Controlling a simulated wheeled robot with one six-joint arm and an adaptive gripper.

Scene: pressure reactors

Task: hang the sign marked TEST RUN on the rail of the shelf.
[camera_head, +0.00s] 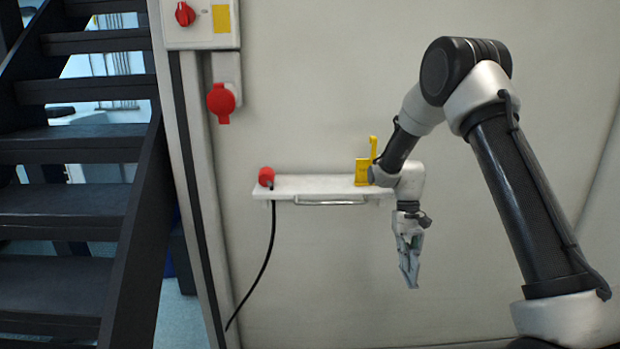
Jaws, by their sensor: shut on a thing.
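The white shelf (312,186) is fixed to the wall in the middle of the camera_head view. Its rail (330,202), a thin metal bar, runs along below the front edge. My gripper (410,282) points down, to the right of the rail and lower than the shelf. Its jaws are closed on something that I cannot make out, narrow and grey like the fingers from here. No lettering TEST RUN is readable anywhere, so I cannot tell whether the held thing is the sign. No sign shows on the rail.
A switch box (201,22) and dark stairs (70,205) are at left. The wall below the rail is clear.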

